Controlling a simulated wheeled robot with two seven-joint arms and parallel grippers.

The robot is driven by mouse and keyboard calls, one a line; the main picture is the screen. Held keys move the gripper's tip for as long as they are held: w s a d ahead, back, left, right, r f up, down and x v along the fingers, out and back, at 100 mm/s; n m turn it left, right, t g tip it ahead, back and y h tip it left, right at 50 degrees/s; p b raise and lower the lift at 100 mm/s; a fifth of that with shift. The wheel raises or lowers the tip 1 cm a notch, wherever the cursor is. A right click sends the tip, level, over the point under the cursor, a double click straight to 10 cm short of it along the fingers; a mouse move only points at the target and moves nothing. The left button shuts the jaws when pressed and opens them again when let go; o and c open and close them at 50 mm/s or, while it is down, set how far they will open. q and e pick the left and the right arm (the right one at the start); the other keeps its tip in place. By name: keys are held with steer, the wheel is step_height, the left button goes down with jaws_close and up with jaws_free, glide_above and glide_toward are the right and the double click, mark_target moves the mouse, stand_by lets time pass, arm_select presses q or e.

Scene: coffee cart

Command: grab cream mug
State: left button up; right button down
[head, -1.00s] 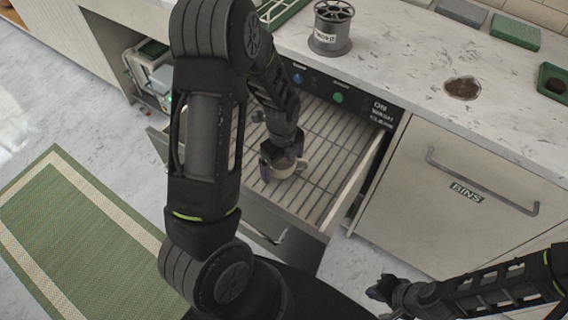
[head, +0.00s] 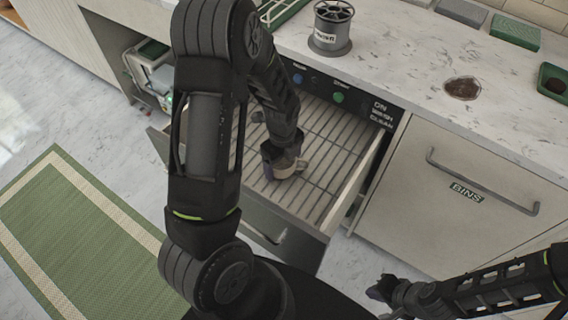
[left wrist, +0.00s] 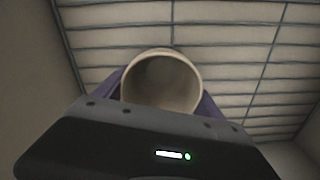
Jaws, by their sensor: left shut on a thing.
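The cream mug (left wrist: 161,84) is between the fingers of my left gripper in the left wrist view, its round open rim facing the camera. My left gripper is shut on the mug, with a purple finger on each side. I cannot tell whether the mug touches the rack. My right gripper (head: 382,288) is at the lower right, away from the mug, and its jaws are too small to read.
The pulled-out drawer (head: 347,195) has a wire rack floor and raised walls around my left gripper. A labelled grey spool-like holder (head: 332,30) stands on the counter above. A closed bins drawer (head: 470,190) is to the right. A green mat (head: 85,245) lies on the floor.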

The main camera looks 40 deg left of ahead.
arm_select(q)
steer(key=c, duration=1.1)
steer(key=shift+o, duration=0.2)
steer(key=shift+r, duration=0.1)
step_height(320, 180, up, 10)
stand_by(0.3)
